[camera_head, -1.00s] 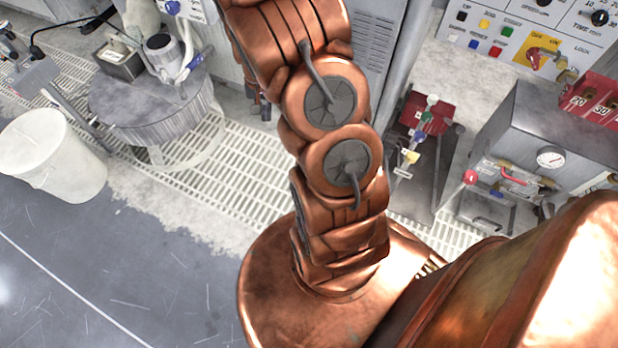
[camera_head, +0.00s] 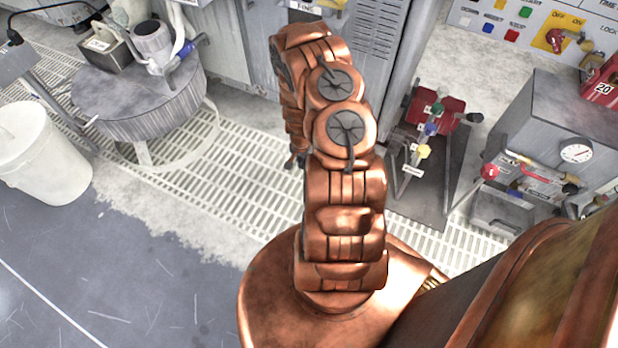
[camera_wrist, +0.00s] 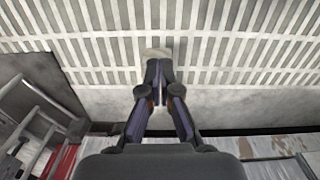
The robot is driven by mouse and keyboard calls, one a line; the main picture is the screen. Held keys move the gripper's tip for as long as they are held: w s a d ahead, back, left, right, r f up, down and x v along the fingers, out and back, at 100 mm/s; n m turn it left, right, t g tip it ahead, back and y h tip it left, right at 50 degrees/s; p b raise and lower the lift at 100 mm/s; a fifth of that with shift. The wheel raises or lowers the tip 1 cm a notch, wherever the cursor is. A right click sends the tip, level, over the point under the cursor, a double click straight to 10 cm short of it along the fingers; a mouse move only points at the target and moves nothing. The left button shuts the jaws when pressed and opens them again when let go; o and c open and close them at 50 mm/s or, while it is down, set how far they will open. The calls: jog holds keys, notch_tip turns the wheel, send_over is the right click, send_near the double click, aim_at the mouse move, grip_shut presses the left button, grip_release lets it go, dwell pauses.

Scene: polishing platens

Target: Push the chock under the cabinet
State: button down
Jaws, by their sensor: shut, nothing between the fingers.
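My gripper (camera_wrist: 158,85) is shut in the wrist view, its two dark fingers together and pointing at the floor grating. A small pale, rounded piece (camera_wrist: 155,52) shows just beyond the fingertips; it may be the chock, and I cannot tell whether the fingers touch it. In the head view my arm hides most of the gripper and the floor around it. A grey cabinet with louvred vents (camera_head: 376,40) stands behind my arm at the top middle. Its lower edge is partly hidden by my arm.
A lever stand with coloured knobs (camera_head: 430,140) and a grey box with a gauge (camera_head: 555,125) stand at right. A round grey drum (camera_head: 140,100) and a white bucket (camera_head: 40,155) stand at left. Open grating (camera_head: 240,170) lies between drum and arm.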

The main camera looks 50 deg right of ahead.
jog(key=f+b, duration=0.2)
jog(key=f, duration=0.2)
jog(key=f+b, duration=0.3)
jog(key=f, duration=0.2)
jog(key=f+b, duration=0.3)
jog(key=f, duration=0.1)
jog(key=shift+s+f, duration=0.3)
jog(key=shift+s, duration=0.1)
jog(key=shift+w+d+f+b, duration=0.15)
jog(key=shift+d+b, duration=0.2)
jog(key=shift+b, duration=0.25)
jog(key=shift+w+d+r+b, duration=0.15)
jog(key=shift+w+d+b, duration=0.1)
jog(key=shift+d+b, duration=0.45)
jog(key=shift+w+d+r+b, duration=0.2)
jog(key=shift+d+b, duration=0.3)
jog(key=shift+d, duration=0.4)
